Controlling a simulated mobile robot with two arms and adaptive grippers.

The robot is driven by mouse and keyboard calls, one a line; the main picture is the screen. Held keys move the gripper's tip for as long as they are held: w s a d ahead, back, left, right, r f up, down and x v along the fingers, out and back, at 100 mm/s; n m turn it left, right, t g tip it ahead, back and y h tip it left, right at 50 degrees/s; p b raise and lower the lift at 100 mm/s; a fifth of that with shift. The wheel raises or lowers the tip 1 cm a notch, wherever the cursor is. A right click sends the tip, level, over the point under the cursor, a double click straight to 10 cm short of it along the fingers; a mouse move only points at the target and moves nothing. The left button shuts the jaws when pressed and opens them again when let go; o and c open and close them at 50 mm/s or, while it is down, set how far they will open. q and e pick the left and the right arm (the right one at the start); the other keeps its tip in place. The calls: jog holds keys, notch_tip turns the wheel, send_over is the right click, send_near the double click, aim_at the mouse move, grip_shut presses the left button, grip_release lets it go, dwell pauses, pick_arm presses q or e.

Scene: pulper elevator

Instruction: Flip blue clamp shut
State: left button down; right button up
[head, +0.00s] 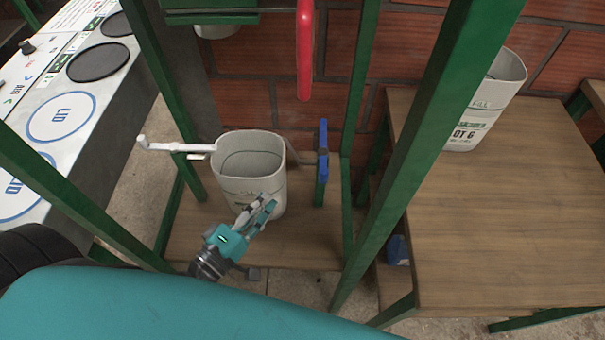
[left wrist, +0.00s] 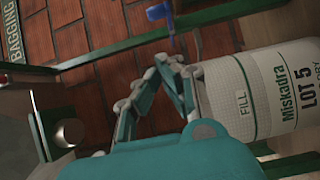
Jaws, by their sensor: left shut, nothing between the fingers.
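The blue clamp (head: 321,172) stands upright at the right of the bin, beside the green frame post. It shows blue parts above and below a dark middle. A blue piece (left wrist: 158,12) also shows at the top of the left wrist view, probably the same clamp. The white bin (head: 248,150) stands on the wooden platform inside the frame. My left gripper (head: 272,204) is shut and empty in front of the bin, below and left of the clamp and apart from it. Its fingers (left wrist: 172,66) point up in the left wrist view. My right gripper is out of view.
A white handle (head: 170,146) sticks out left of the bin. A red bar (head: 305,50) hangs above. Green frame posts (head: 430,150) stand on both sides. A wooden table (head: 500,230) with another white bin (head: 487,105) is at the right.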

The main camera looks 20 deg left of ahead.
pick_arm(q)
jog(key=w+d+p, duration=0.1)
jog(key=w+d, duration=0.4)
jog(key=w, duration=0.3)
jog(key=shift+w+d+p, duration=0.25)
jog(key=shift+w+p, duration=0.15)
jog(key=shift+s+d+n+y+p, duration=0.1)
jog(key=shift+d+n+y+p, duration=0.25)
jog(key=shift+y+p, duration=0.15)
